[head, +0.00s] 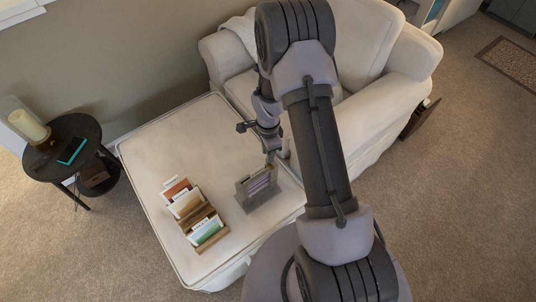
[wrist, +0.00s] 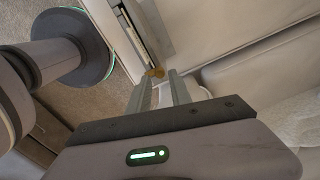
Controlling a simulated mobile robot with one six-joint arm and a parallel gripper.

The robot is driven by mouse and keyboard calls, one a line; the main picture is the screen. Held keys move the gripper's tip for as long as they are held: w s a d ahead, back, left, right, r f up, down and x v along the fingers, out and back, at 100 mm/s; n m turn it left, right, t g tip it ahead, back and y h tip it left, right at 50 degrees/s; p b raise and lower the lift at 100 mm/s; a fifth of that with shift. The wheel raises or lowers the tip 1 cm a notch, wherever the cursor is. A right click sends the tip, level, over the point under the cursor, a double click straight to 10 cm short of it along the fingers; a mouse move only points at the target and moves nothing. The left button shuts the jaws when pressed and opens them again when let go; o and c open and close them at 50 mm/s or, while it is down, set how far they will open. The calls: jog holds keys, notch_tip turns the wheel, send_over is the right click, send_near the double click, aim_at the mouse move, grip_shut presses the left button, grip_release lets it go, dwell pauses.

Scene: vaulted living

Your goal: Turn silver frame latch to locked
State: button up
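The silver frame (head: 262,187) stands upright on the cream ottoman (head: 150,150), near its right side. Its grey edge and slatted inside show at the top of the wrist view (wrist: 139,30). A small brass-coloured piece, which looks like the latch (wrist: 155,72), sits at the frame's near end. My gripper (wrist: 160,80) points at it, with two grey fingers apart and their tips close to it. I cannot tell whether they touch it or which way the latch is turned. In the head view my gripper (head: 270,157) is at the frame's top, small and partly hidden by my arm.
A wooden holder with several cards (head: 195,214) stands on the ottoman left of the frame. A cream armchair (head: 375,95) is close behind my arm. A dark round side table (head: 62,145) bears a candle lamp and a teal item. The ottoman's back left is clear.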

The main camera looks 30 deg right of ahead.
notch_tip(320, 180, up, 14)
jog(key=p, duration=0.4)
jog(key=shift+r, duration=0.2)
jog(key=s+a+r+n+t, duration=0.1)
jog(key=s+a+r+n, duration=0.15)
jog(key=r, duration=0.65)
jog(key=s+a+r+n+t, duration=0.2)
jog(key=a+r+n, duration=0.1)
jog(key=r, duration=0.7)
jog(key=s+a+r+n+t+y, duration=0.1)
jog(key=s+a+r+n, duration=0.2)
jog(key=s, duration=0.5)
jog(key=s+a+r+n+t+y, duration=0.1)
jog(key=s+a+r+n, duration=0.3)
jog(key=s, duration=0.4)
notch_tip(320, 180, up, 2)
jog(key=shift+a+r+n+t, duration=0.25)
jog(key=shift+n+t, duration=0.15)
jog(key=shift+n, duration=0.45)
